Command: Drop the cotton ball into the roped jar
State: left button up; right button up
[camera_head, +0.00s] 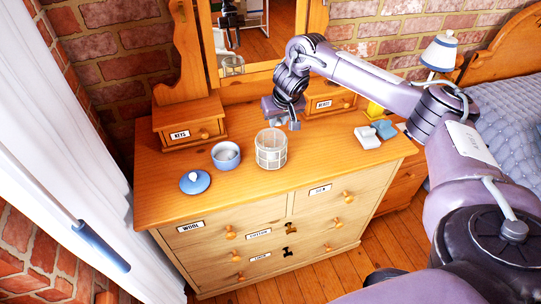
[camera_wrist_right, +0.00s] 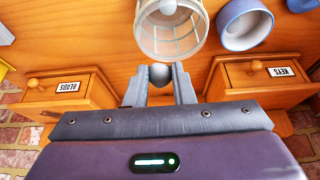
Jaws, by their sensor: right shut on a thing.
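The roped jar (camera_head: 271,150) is a pale, see-through jar with a cord net, upright on the dresser top with its mouth open. It also shows in the right wrist view (camera_wrist_right: 172,38). My right gripper (camera_head: 285,121) is above the dresser, at the jar's mirror side. In the right wrist view its fingers (camera_wrist_right: 159,82) are shut on a small round cotton ball (camera_wrist_right: 159,73), which looks grey in shade. The ball appears just beside the jar's rim, not over its mouth; its exact height is unclear. My left gripper is not in view.
A blue pot (camera_head: 226,156) with pale contents stands left of the jar, its blue lid (camera_head: 195,182) nearby. Small drawer boxes, KEYS (camera_head: 190,122) and BEADS (camera_head: 328,104), flank the mirror (camera_head: 262,40). White and blue items (camera_head: 367,137) lie right.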

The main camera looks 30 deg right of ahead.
jog(key=shift+d, duration=0.15)
jog(key=o, duration=1)
jog(key=shift+r, duration=0.15)
jog(key=shift+b+v, duration=0.45)
jog(key=shift+v, duration=0.65)
jog(key=p+v, duration=0.1)
jog(key=v, duration=0.4)
jog(key=shift+s+r+p, duration=0.15)
jog(key=shift+s+p, duration=0.05)
jog(key=shift+p, duration=0.15)
